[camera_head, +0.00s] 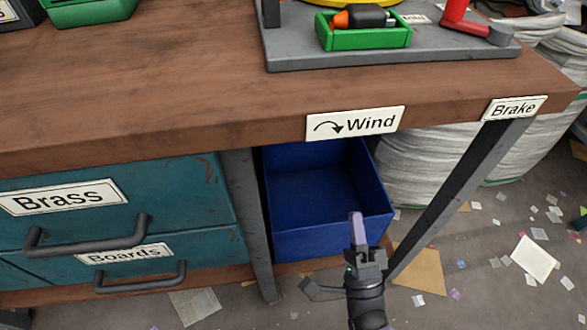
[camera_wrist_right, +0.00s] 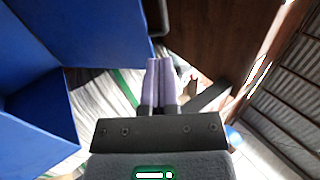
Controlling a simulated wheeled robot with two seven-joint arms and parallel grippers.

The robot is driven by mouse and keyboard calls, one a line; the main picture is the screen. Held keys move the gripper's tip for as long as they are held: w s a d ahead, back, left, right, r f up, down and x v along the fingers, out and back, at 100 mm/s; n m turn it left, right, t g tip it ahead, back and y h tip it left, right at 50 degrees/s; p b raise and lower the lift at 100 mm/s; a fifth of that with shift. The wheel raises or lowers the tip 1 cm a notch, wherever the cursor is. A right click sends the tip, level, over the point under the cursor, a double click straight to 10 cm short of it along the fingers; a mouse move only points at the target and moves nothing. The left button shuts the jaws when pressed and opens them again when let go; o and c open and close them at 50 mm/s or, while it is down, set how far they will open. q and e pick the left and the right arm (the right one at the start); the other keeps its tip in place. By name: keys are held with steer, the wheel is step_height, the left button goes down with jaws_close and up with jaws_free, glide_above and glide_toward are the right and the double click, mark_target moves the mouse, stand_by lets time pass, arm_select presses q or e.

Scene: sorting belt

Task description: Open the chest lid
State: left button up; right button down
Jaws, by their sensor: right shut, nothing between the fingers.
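I see nothing that is plainly a chest or a lid in either view. My right gripper (camera_head: 356,222) is in front of the bench, by the front right corner of an open-topped blue box (camera_head: 320,243) under the tabletop. Its purple fingers are shut with nothing between them. In the right wrist view the closed fingertips (camera_wrist_right: 160,64) point past the blue box (camera_wrist_right: 110,30); I cannot tell whether they touch it. My left gripper is not in view.
The wooden bench top (camera_head: 180,75) overhangs the box, with a Wind label (camera_head: 355,123) and a Brake label (camera_head: 515,108). Teal drawers (camera_head: 180,195) with dark handles are at left. A slanted leg (camera_head: 460,195) stands right. White sacks (camera_head: 440,165) and scraps lie beyond.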

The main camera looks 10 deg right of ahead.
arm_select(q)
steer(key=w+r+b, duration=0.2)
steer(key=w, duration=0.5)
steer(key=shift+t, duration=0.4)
arm_select(e)
steer(key=x, duration=1.4)
steer(key=shift+a+n, duration=0.2)
steer(key=shift+n, duration=0.1)
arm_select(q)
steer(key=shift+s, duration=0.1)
arm_select(e)
steer(key=shift+s+r, duration=0.1)
steer(key=shift+r, duration=0.1)
